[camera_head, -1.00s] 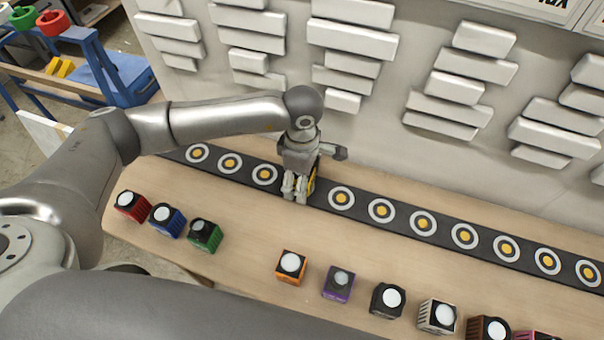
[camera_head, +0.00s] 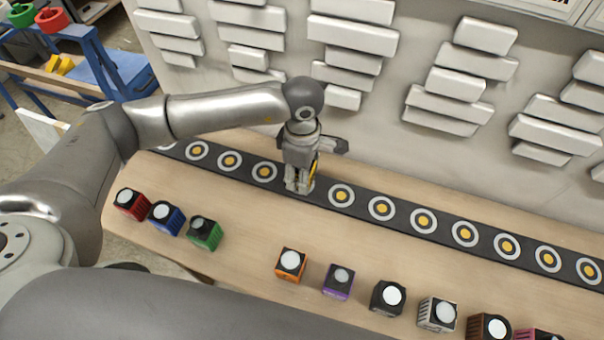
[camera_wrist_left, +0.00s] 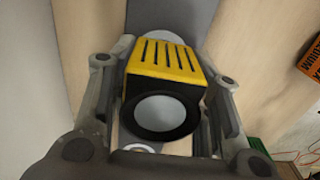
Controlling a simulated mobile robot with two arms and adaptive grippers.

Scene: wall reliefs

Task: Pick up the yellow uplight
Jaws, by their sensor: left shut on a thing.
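The yellow uplight (camera_wrist_left: 165,59) is a yellow box with black slots and a black-rimmed pale round lens. In the left wrist view it sits between the two fingers of my left gripper (camera_wrist_left: 163,98), which are closed on its sides. In the head view my left gripper (camera_head: 298,186) points down over the dark strip, near the wall. Only a sliver of the yellow uplight (camera_head: 314,170) shows there beside the fingers; the rest is hidden behind them. Whether it is clear of the strip is hard to tell. My right gripper is not in view.
The dark strip (camera_head: 362,205) has a row of ringed yellow spots. Nearer on the wooden table (camera_head: 240,262) stand red (camera_head: 131,204), blue (camera_head: 166,219), green (camera_head: 204,234), orange (camera_head: 290,266), purple (camera_head: 338,281) and other uplights. White wall blocks (camera_head: 353,37) rise behind.

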